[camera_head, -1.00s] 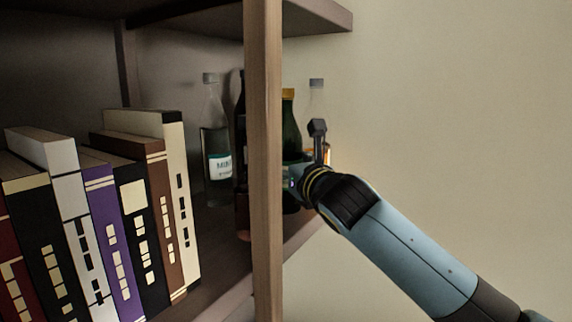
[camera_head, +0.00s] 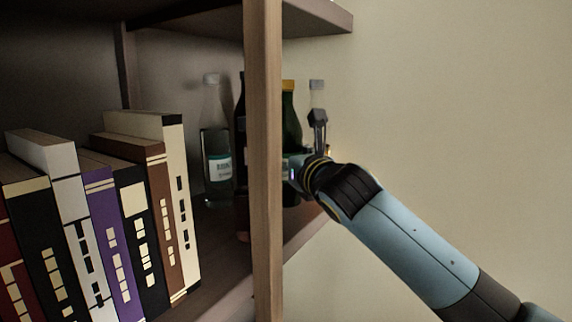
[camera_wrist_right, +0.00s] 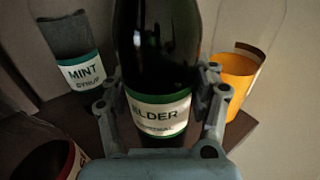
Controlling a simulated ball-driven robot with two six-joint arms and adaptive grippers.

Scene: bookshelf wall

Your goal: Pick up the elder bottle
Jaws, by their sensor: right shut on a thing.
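The elder bottle (camera_wrist_right: 160,60) is dark green with a white label reading ELDER, upright in the middle of the right wrist view. My right gripper (camera_wrist_right: 165,108) has a finger on each side of it at label height and is shut on it. In the head view the elder bottle (camera_head: 291,125) has a yellow cap and shows just right of the wooden post, partly hidden by the post and my right gripper (camera_head: 305,165). My left gripper is not in view.
A mint syrup bottle (camera_wrist_right: 78,60) stands left of the elder bottle, and a clear bottle with orange contents (camera_wrist_right: 232,75) stands right. A dark bottle (camera_head: 240,150) is partly behind the wooden post (camera_head: 263,160). Several books (camera_head: 125,210) fill the shelf at left.

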